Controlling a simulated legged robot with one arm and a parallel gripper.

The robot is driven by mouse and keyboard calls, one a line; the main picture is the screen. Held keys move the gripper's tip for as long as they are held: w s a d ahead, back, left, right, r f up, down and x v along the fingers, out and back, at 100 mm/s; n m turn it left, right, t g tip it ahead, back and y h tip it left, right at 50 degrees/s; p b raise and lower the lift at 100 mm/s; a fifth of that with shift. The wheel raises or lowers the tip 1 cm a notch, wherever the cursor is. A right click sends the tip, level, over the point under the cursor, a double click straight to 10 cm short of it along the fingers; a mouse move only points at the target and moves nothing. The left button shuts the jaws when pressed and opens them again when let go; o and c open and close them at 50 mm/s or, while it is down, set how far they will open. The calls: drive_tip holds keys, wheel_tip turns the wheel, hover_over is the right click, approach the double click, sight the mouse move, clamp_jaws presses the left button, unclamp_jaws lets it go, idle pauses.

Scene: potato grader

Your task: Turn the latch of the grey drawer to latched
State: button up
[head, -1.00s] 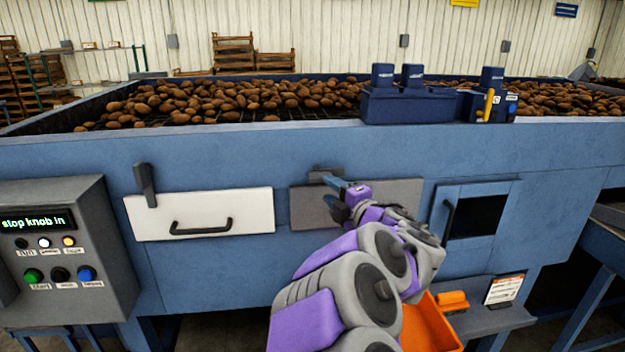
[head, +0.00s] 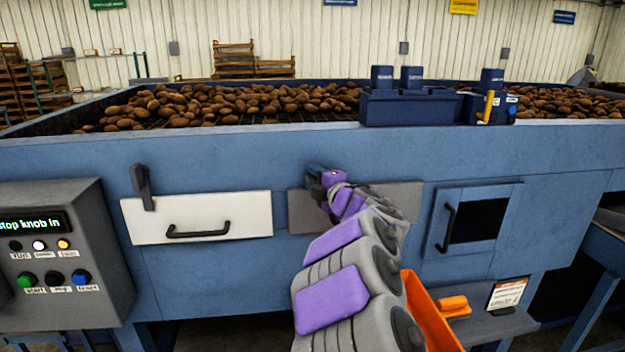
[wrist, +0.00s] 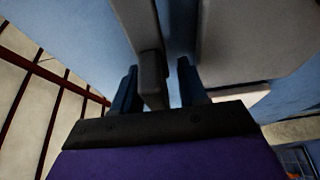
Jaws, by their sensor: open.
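The grey drawer (head: 402,198) is a plain grey front in the blue machine, partly covered by my arm in the head view. My gripper (head: 313,170) is at the drawer's upper edge, left of its middle, and hides the latch there. In the wrist view my gripper (wrist: 157,68) has its two blue fingers apart. A grey bar, seemingly the latch (wrist: 142,40), reaches down between them, close to the left finger. I cannot tell whether a finger touches it. The grey panel on the right looks like the drawer front (wrist: 250,40).
A white drawer (head: 197,217) with a black handle and its own dark latch (head: 143,186) is to the left. A small door (head: 472,218) is to the right. A control box (head: 65,250) stands far left. An orange bin (head: 430,312) sits below my arm.

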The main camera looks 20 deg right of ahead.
drive_tip(key=shift+d, duration=0.55)
drive_tip(key=shift+c, duration=1.4)
drive_tip(key=shift+a+f, duration=0.1)
drive_tip(key=shift+a, duration=0.2)
clamp_jaws()
